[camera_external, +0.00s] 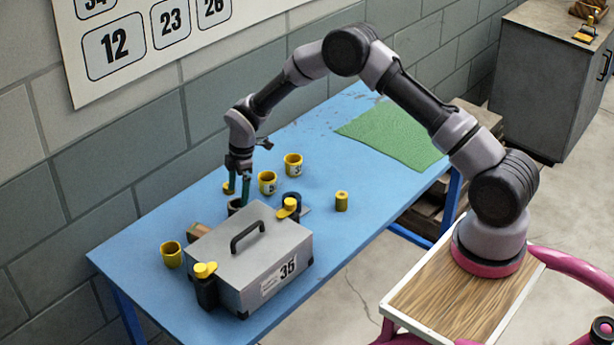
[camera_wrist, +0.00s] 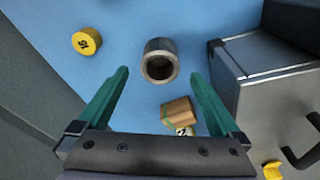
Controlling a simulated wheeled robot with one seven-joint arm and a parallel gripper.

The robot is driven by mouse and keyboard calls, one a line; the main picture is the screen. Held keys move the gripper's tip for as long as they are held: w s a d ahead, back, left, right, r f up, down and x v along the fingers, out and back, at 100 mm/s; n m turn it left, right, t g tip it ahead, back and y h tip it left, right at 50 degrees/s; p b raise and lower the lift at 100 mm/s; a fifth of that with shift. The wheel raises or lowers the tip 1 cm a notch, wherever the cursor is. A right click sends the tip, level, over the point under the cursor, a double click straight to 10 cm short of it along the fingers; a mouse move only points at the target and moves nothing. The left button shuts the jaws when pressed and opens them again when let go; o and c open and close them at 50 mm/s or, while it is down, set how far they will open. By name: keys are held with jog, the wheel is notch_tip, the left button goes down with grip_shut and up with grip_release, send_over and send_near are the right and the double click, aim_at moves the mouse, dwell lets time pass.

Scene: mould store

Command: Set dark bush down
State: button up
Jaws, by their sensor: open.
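The dark bush (camera_wrist: 155,45) is a short grey-dark hollow cylinder, its round opening facing the wrist camera. It appears to stand upright on the blue table (camera_external: 190,292). In the external view the dark bush (camera_external: 236,203) shows just behind the grey case, its lower part hidden. My gripper (camera_external: 239,197) points down at it. In the wrist view my gripper (camera_wrist: 159,74) has its two green fingers spread, one on each side of the bush, with blue table showing in both gaps. The fingers do not touch it.
A grey case (camera_external: 255,250) marked 35, with black handle and yellow-topped latches, stands close in front. A brown block (camera_wrist: 178,110) lies near the bush. Several yellow cups and bushes, such as a yellow cup (camera_external: 171,254), stand around. A green mat (camera_external: 395,133) covers the far end.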

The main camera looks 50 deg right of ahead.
jog(key=s+d+r+m+t, duration=0.15)
jog(key=s+r, duration=0.35)
jog(key=r, duration=0.7)
jog(key=s+d+r+m+t, duration=0.1)
jog(key=s+d+r+m, duration=0.3)
jog(key=r, duration=0.7)
jog(key=s+r+m+t, duration=0.15)
jog(key=s+r, duration=0.45)
jog(key=r, duration=0.6)
jog(key=s+d+r+m+t, duration=0.1)
jog(key=s+r+m, duration=0.1)
jog(key=s, duration=0.7)
jog(key=s+d+r+m, duration=0.1)
jog(key=s+r+m, duration=0.2)
jog(key=s, duration=0.7)
jog(key=s+d+r+m+t, duration=0.1)
jog(key=s+r+m, duration=0.2)
jog(key=s, duration=0.6)
jog(key=m, duration=0.2)
jog(key=shift+s+d+m+t, duration=0.2)
jog(key=shift+d+m+t, duration=0.1)
jog(key=shift+r, duration=0.1)
